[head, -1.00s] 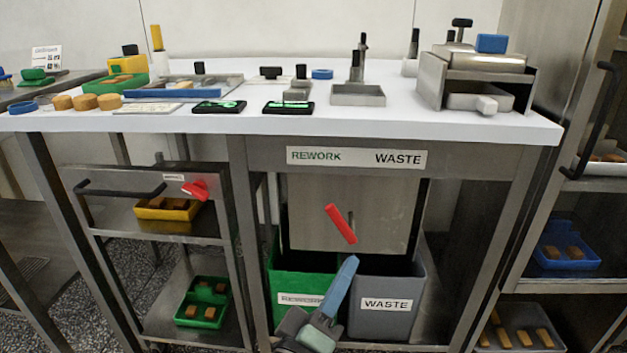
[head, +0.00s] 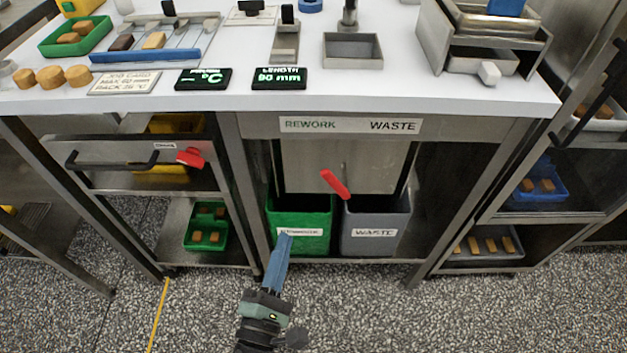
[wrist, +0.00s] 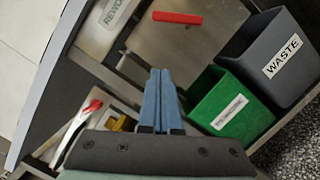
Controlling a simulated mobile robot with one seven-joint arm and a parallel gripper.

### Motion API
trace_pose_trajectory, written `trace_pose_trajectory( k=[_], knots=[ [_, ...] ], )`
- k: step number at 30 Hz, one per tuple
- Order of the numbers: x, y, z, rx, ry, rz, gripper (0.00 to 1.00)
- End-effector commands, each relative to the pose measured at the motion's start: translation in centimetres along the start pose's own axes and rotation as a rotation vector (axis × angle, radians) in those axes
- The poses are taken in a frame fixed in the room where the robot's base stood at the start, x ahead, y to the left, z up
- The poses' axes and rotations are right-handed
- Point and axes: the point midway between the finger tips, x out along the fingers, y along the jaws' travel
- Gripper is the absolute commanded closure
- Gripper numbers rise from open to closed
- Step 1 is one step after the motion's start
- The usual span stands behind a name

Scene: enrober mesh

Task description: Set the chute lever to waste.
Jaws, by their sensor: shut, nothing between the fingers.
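The red chute lever (head: 335,184) sits on the steel chute panel (head: 300,165) under the table. It slants, its upper end to the left toward REWORK and its lower end to the right. The lever also shows in the wrist view (wrist: 177,18), beyond my fingertips. The label strip (head: 348,125) above reads REWORK at left and WASTE at right. My gripper (head: 285,238) is shut and empty, its blue fingers in front of the green bin, below and left of the lever, apart from it. In the wrist view the fingers (wrist: 160,72) lie together.
A green rework bin (head: 312,246) and a grey waste bin (head: 388,215) stand below the chute. At left is a steel cabinet drawer with a black handle (head: 110,160) and a red knob (head: 190,157). The table edge (head: 330,104) overhangs above. Speckled floor in front is clear.

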Motion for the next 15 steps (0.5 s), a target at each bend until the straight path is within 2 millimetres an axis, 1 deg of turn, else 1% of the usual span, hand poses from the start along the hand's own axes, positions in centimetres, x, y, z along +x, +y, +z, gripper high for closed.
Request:
trace_pose_trajectory(
  k=[5, 8, 11, 14, 15],
  knots=[
    [0.1, 0.0, 0.0, 0.002, -0.001, 0.000, 1.00],
    [0.4, 0.0, 0.0, 0.003, -0.002, 0.001, 1.00],
    [1.4, 0.1, 0.0, 0.004, -0.004, 0.001, 1.00],
    [3.2, 0.0, 0.1, 0.004, -0.005, 0.001, 1.00],
    [4.0, 0.1, 0.1, 0.005, -0.007, 0.001, 1.00]
  ],
)
